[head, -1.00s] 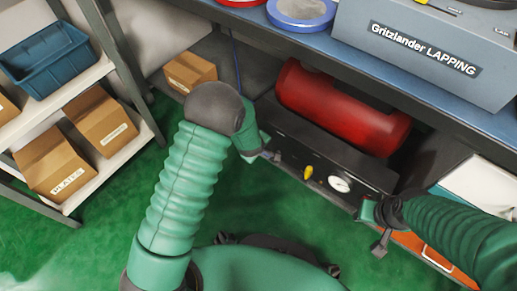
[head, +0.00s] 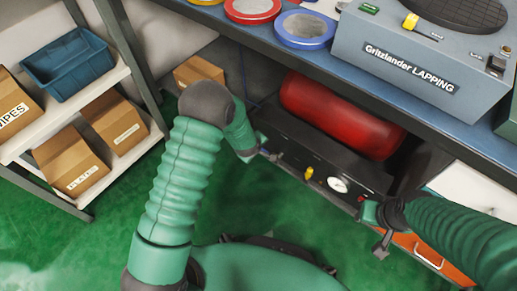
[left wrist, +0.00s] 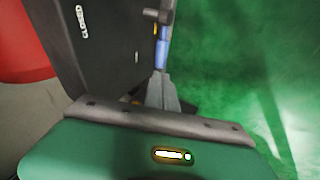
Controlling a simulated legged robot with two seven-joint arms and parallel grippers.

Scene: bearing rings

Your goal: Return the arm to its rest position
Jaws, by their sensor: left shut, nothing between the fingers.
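My left arm comes in from the left in the head view, with its dark elbow raised and its forearm pointing down and away. My left gripper (head: 262,151) is small there, in front of the black unit under the bench. In the left wrist view its grey fingers (left wrist: 163,92) are together with nothing between them. My right gripper (head: 381,244) hangs at the lower right, near the orange drawer; its finger gap is too small to make out.
A bench carries a red-rimmed ring tray (head: 252,8), a blue-rimmed ring tray (head: 305,29) and a grey lapping machine (head: 405,65). Below are a red tank (head: 340,115) and a black unit with a gauge (head: 300,140). Left shelves hold a blue crate (head: 68,65) and boxes. Green floor lies open between.

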